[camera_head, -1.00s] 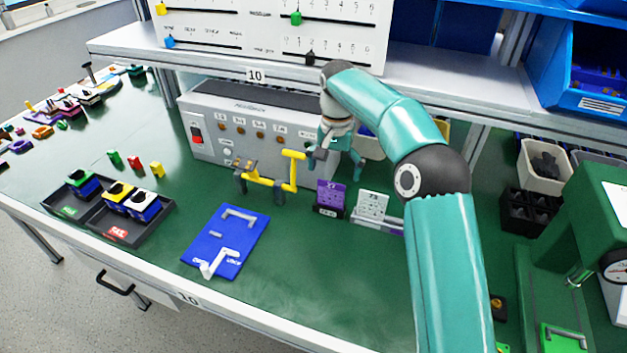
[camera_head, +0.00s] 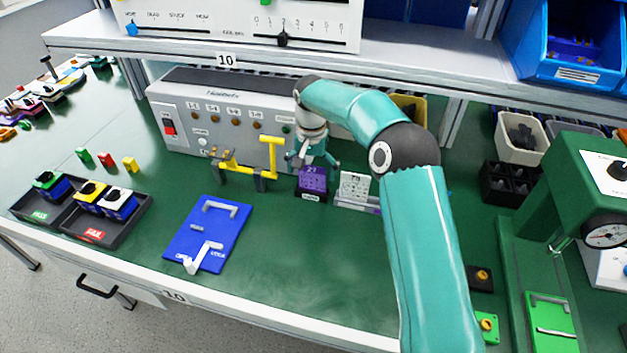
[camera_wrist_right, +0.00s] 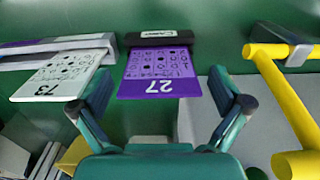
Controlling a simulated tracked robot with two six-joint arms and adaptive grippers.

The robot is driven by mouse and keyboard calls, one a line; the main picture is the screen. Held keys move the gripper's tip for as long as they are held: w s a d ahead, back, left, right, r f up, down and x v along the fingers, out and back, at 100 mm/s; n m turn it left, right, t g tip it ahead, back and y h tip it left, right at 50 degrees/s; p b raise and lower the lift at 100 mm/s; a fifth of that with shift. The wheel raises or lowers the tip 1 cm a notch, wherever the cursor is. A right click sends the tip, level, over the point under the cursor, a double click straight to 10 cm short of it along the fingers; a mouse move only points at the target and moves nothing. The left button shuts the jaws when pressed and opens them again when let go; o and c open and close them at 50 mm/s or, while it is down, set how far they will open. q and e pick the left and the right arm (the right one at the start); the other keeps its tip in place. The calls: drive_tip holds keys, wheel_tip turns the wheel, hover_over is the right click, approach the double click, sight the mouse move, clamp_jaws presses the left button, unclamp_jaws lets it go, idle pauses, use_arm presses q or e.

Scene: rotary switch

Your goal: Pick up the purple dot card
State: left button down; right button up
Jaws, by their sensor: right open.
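The purple dot card (camera_head: 312,181), marked 27, stands in a small black holder (camera_head: 309,198) on the green bench. In the right wrist view the purple card (camera_wrist_right: 160,76) lies ahead of and between the spread fingers. My right gripper (camera_head: 312,165) is open and empty, just above and behind the card. It also shows in the right wrist view (camera_wrist_right: 160,112), with its fingers apart and not closed on the card. A white dot card (camera_head: 354,187), marked 73, stands to the right in its own holder. My left gripper is not in view.
A yellow handle (camera_head: 273,152) stands close on the left. The grey control box (camera_head: 220,125) is just behind. A blue board (camera_head: 207,236) lies in front left. The bench in front of the cards is clear.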

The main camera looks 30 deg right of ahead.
sight(312, 179)
drive_tip(key=shift+f, duration=1.5)
drive_tip(key=c, duration=0.9)
drive_tip(key=shift+o, duration=0.2)
